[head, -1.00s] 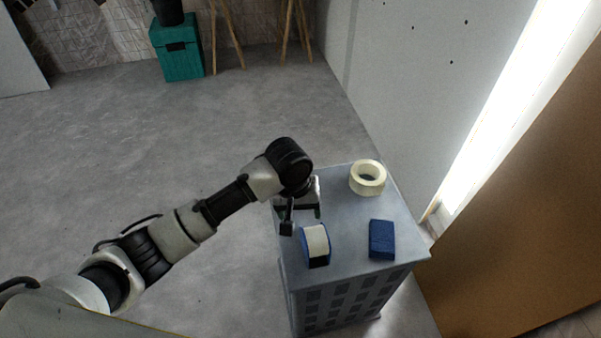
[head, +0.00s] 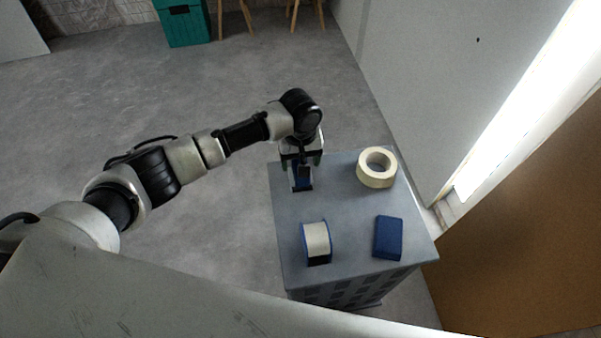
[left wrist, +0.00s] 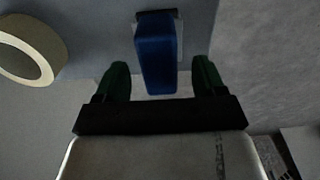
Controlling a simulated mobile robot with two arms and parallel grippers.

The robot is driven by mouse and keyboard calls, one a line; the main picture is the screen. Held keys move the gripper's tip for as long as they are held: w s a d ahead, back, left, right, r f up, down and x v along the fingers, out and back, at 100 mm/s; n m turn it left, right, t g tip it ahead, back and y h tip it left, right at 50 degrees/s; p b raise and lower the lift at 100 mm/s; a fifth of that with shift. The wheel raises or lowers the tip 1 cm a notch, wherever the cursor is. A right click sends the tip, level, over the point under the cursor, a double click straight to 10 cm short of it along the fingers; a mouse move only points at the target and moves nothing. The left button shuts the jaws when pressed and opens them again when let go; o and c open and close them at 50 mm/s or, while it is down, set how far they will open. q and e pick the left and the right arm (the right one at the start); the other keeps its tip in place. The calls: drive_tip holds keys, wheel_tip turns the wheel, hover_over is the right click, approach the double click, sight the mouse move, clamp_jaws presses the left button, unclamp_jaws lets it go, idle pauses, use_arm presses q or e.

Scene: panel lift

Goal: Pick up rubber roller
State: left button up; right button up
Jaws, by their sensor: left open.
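A blue piece with a dark part, which looks like the rubber roller (head: 302,184), is at the far left corner of the grey cart top (head: 345,215). My left gripper (head: 302,158) points down over it and partly hides it. In the left wrist view the roller's blue part (left wrist: 156,55) lies between and beyond the two open green-dark fingertips (left wrist: 160,80), with a dark and pale part behind it. I cannot tell whether the fingers touch it. My right gripper is not in view.
On the cart are a cream tape roll (head: 377,168), a white roll in a blue holder (head: 317,242) and a blue block (head: 388,238). A pale wall (head: 430,90) and a brown panel (head: 530,220) stand to the right. The cart's middle is clear.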

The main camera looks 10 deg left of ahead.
sight(297, 185)
use_arm(q)
wheel_tip(297, 185, down, 4)
drive_tip(key=shift+r, duration=0.15)
drive_tip(key=c, duration=1.2)
